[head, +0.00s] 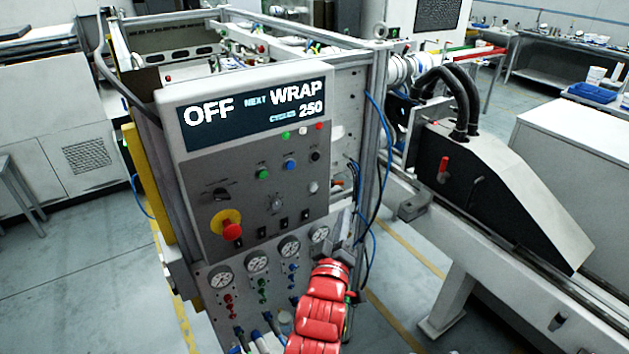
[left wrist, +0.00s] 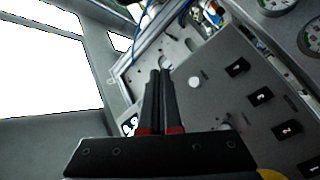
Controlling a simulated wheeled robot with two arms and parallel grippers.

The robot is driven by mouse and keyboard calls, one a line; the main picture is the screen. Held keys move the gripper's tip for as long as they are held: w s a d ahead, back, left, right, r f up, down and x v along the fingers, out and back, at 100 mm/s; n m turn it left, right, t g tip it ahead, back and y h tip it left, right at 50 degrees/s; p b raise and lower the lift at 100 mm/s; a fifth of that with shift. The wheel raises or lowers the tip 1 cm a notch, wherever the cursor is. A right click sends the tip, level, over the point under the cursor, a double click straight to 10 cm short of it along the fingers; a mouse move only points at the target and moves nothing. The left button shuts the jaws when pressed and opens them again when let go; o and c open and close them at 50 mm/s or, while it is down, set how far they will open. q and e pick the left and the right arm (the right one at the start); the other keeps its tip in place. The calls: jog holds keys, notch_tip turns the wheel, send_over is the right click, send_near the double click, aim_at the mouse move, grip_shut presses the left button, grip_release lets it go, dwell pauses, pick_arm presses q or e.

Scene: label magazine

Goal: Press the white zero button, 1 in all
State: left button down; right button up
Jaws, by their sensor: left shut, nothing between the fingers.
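The grey control panel (head: 262,160) carries a small white button (head: 313,187) near its right edge, below a black button. In the left wrist view the white button (left wrist: 194,83) shows just right of my fingertips, uncovered. My left gripper (head: 341,250) is below and right of the white button in the head view, beside the panel's lower right corner. Its two dark fingers are together and empty, also in the left wrist view (left wrist: 160,72). I see no contact between the fingers and the button. My right gripper is in neither view.
The display (head: 253,113) reads OFF, NEXT WRAP, CYCLES 250. A red emergency stop (head: 232,231), a blue button (head: 290,164) and a green button (head: 262,174) are on the panel. Gauges (head: 289,248) sit below it. Blue hoses (head: 378,150) hang along the frame at right.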

aim_at(314, 187)
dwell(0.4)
pick_arm(q)
jog(key=shift+w+a+p, duration=0.55)
jog(key=shift+w+a, duration=0.3)
jog(key=shift+w, duration=0.35)
jog(key=shift+w+a+p, duration=0.55)
jog(key=shift+w+a, duration=0.3)
jog(key=shift+w, duration=0.35)
jog(key=shift+w+a+p, duration=0.55)
jog(key=shift+w+a, duration=0.3)
jog(key=shift+w, duration=0.35)
jog(key=shift+w+a+b, duration=0.25)
jog(key=shift+w+b, duration=0.05)
jog(key=shift+b, duration=0.05)
